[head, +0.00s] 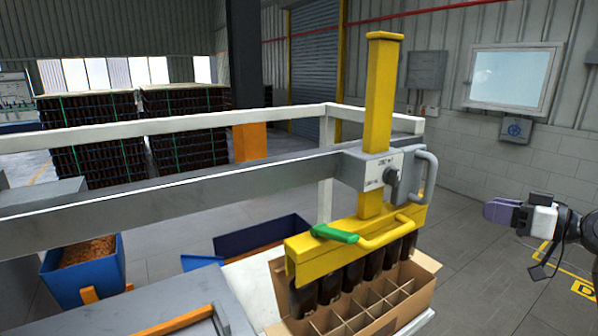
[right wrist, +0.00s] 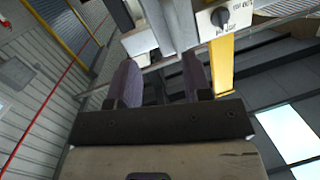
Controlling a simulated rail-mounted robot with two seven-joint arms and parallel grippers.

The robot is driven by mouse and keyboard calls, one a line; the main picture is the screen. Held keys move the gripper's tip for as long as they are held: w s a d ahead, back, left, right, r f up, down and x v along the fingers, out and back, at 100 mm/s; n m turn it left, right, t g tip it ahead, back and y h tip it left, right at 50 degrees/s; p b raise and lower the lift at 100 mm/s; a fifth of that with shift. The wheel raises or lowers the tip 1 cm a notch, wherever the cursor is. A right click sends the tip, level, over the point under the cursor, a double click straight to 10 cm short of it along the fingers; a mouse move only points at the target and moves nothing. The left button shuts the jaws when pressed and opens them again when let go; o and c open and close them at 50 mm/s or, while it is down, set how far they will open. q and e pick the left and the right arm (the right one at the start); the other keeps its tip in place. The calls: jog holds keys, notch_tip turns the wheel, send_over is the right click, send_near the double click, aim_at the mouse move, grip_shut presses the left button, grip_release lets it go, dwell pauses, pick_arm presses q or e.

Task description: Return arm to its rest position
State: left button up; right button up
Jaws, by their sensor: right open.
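My right gripper (head: 503,212) is at the right side of the head view, clear of the yellow lifting fixture and the carton. Its purple fingers also show in the right wrist view (right wrist: 160,88), spread apart with nothing between them. The yellow bottle lifter (head: 360,235) with its green lever (head: 334,233) hangs from the grey rail. Several dark amber bottles (head: 330,285) hang in a row under it, over or partly in the divided cardboard carton (head: 425,290). My left gripper does not show.
A grey rail (head: 180,193) and white frame (head: 330,200) cross the station. A grey box with a knob (head: 385,172) and a handle sits on the rail near my right arm. A blue bin (head: 85,285) stands at left. Open floor (head: 470,270) lies between the carton and my right gripper.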

jog(key=s+a+r+m+t+h, duration=0.1)
jog(key=s+a+r+m+h, duration=0.2)
jog(key=h, duration=0.5)
jog(key=s+a+f+g+h, duration=0.1)
jog(key=s+a+f, duration=0.4)
jog(key=f, duration=0.5)
jog(key=s+a+f+g+h, duration=0.1)
jog(key=s+a+f, duration=0.3)
jog(key=s+f, duration=0.45)
jog(key=s+a+f+h, duration=0.2)
jog(key=s+a+f, duration=0.2)
jog(key=f, duration=0.8)
jog(key=s+a+f+g+y, duration=0.15)
jog(key=s+f+g, duration=0.25)
jog(key=s+f, duration=0.75)
jog(key=s+a+f+g+y, duration=0.1)
jog(key=s+a+f+g, duration=0.25)
jog(key=s+f, duration=0.75)
notch_tip(320, 180, up, 25)
jog(key=s+p, duration=0.1)
jog(key=p, duration=2.3)
jog(key=shift+s+m+g, duration=0.15)
jog(key=shift+m+g, duration=0.15)
jog(key=shift+g, duration=0.15)
jog(key=shift+h, duration=0.25)
